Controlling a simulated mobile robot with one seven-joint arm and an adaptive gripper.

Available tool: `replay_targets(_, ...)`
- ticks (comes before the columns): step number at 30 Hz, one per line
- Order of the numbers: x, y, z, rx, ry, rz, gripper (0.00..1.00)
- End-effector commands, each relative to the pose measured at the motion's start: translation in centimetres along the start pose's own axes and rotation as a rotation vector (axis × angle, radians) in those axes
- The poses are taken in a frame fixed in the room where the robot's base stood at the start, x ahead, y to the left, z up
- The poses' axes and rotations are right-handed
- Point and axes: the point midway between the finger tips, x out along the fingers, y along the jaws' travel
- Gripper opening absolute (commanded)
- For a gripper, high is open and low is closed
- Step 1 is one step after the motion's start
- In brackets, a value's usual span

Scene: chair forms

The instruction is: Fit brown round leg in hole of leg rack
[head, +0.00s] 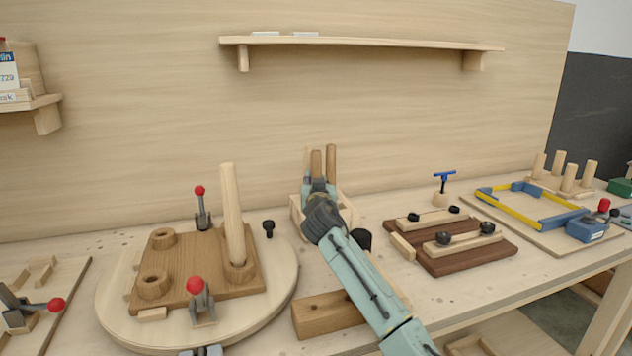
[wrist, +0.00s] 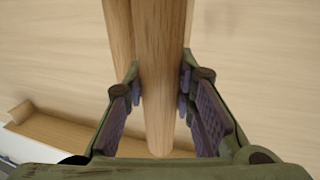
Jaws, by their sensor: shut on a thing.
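My gripper (head: 318,187) is at the back middle of the bench, shut on a brown round leg (head: 316,163). The leg stands roughly upright, and its top shows above the fingers. In the wrist view the leg (wrist: 158,75) runs between the two finger pads. The leg rack (head: 346,214) is a light wooden box behind and below my gripper. Other round legs (head: 331,165) stand close behind the held one. My gripper hides most of the rack's holes. I cannot tell whether the leg's lower end is in a hole.
To the left, a round turntable (head: 112,300) carries a brown board (head: 195,272) with a tall pale leg (head: 232,215) and red-knobbed clamps. A wooden block (head: 325,314) lies in front, beside my arm. A dark fixture (head: 470,258) is to the right. A shelf (head: 360,42) hangs above.

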Motion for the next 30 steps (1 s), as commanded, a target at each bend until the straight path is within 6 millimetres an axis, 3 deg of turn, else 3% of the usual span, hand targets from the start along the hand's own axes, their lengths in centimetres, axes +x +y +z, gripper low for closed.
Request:
replay_targets(26, 0.0, -0.07, 0.83, 0.0, 0.0, -0.001, 0.0)
replay_targets(27, 0.0, -0.07, 0.85, 0.0, 0.0, -0.001, 0.25)
replay_targets(30, 0.01, -0.08, 0.87, 0.0, -0.001, -0.001, 0.31)
